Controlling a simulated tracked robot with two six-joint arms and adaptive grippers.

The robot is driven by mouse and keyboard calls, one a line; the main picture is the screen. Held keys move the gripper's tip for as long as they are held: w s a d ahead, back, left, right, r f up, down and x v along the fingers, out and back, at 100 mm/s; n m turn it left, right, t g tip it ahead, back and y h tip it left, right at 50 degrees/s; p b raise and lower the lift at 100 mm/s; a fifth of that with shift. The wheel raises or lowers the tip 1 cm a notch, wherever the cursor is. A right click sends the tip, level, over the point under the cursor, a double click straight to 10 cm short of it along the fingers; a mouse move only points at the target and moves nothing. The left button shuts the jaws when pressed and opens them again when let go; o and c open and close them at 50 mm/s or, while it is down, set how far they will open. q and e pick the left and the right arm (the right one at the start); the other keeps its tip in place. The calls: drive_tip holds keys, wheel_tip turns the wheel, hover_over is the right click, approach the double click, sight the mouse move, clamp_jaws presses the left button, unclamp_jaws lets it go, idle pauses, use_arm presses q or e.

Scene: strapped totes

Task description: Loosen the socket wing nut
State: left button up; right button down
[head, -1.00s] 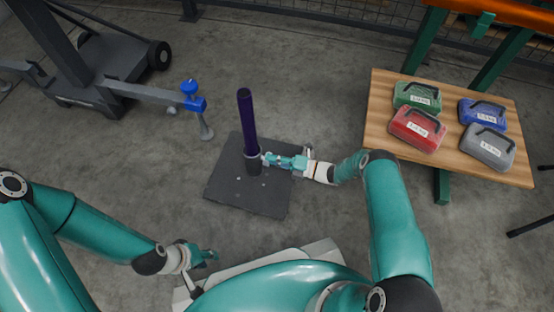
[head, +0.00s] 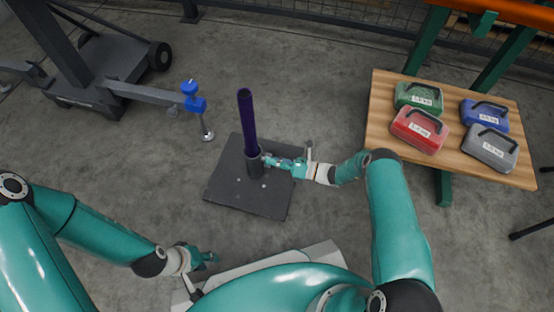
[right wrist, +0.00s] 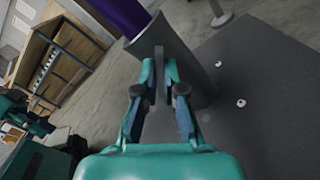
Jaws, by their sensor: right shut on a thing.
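A dark purple pole (head: 247,118) stands upright in a grey socket (head: 254,165) on a dark square base plate (head: 226,190). The right wrist view shows the socket (right wrist: 190,65) and pole (right wrist: 122,14) close up. My right gripper (head: 267,160) reaches the socket's right side. In the right wrist view, its fingers (right wrist: 160,75) are shut on a flat grey wing nut (right wrist: 159,66) at the socket wall. The fingers partly cover the nut, and I cannot make it out in the head view. My left gripper (head: 207,257) hangs low near my base, away from the plate; its jaw opening is unclear.
A wooden table (head: 385,105) at the right holds a green case (head: 418,97), a red case (head: 419,130), a blue case (head: 484,115) and a grey case (head: 489,147). A dark wheeled frame with a blue clamp (head: 192,97) stands at the left.

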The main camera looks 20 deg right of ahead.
drive_tip(key=n, duration=0.4)
drive_tip(key=a+n, duration=0.1)
drive_tip(key=shift+s+f+n, duration=0.25)
drive_tip(key=shift+f+n, duration=0.05)
drive_tip(key=shift+n, duration=0.1)
drive_tip(key=n, duration=0.9)
drive_tip(key=shift+d+n, duration=0.1)
drive_tip(key=shift+n, duration=0.3)
drive_tip(key=n, duration=0.4)
drive_tip(key=shift+w+n, duration=0.1)
drive_tip(key=shift+n, duration=0.2)
drive_tip(key=c, duration=1.3)
unclamp_jaws()
drive_tip(key=shift+w+d, duration=0.1)
drive_tip(key=shift+d, duration=0.05)
drive_tip(key=shift+r, duration=0.1)
